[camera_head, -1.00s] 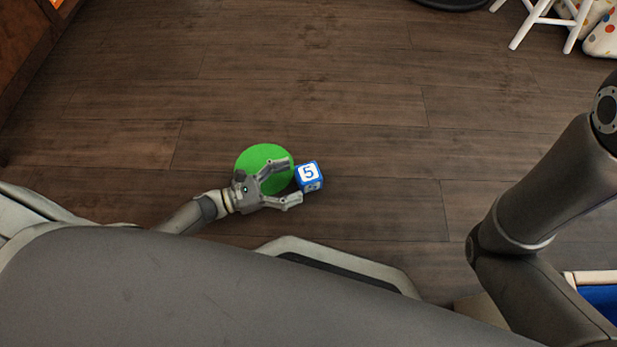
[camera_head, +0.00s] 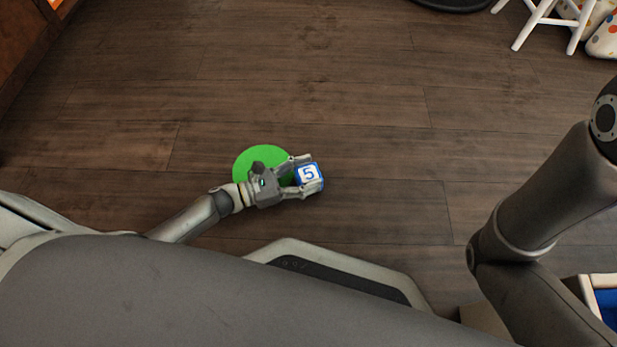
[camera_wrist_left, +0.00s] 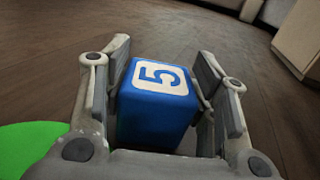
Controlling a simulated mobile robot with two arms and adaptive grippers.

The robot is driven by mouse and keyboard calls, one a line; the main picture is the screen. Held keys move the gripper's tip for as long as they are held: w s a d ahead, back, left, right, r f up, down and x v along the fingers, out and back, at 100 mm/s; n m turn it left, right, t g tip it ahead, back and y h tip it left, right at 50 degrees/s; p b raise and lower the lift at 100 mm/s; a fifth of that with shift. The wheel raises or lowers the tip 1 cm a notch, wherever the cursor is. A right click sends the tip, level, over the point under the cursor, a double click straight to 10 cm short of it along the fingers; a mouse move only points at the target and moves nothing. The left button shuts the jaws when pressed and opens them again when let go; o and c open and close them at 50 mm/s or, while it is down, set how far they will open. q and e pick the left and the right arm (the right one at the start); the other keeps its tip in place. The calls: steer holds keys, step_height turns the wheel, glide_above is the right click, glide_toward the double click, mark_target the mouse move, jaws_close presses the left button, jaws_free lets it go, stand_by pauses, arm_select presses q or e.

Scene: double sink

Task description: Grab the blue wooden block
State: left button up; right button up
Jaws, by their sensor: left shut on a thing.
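The blue wooden block (camera_head: 309,174), with a white face and a blue number 5, is between the fingers of my left gripper (camera_head: 307,174) in the head view. My left gripper is shut on it, one finger on each side. In the left wrist view the block (camera_wrist_left: 157,108) stands upright between the two finger pads, its 5 facing up. I cannot tell whether it still touches the floor. My right gripper is not in view.
A flat green disc (camera_head: 258,156) lies on the wooden floor (camera_head: 330,90), partly under my left gripper. A white stool (camera_head: 540,22) stands at the far right. A blue-and-white container (camera_head: 604,300) is at the lower right.

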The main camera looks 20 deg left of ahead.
mark_target(306, 175)
arm_select(q)
steer(key=shift+c, duration=0.5)
step_height(306, 175, up, 8)
steer(key=p, duration=0.6)
steer(key=shift+r+p, duration=0.2)
steer(key=shift+p, duration=0.1)
steer(key=shift+r+p, duration=0.5)
steer(key=shift+r, duration=0.25)
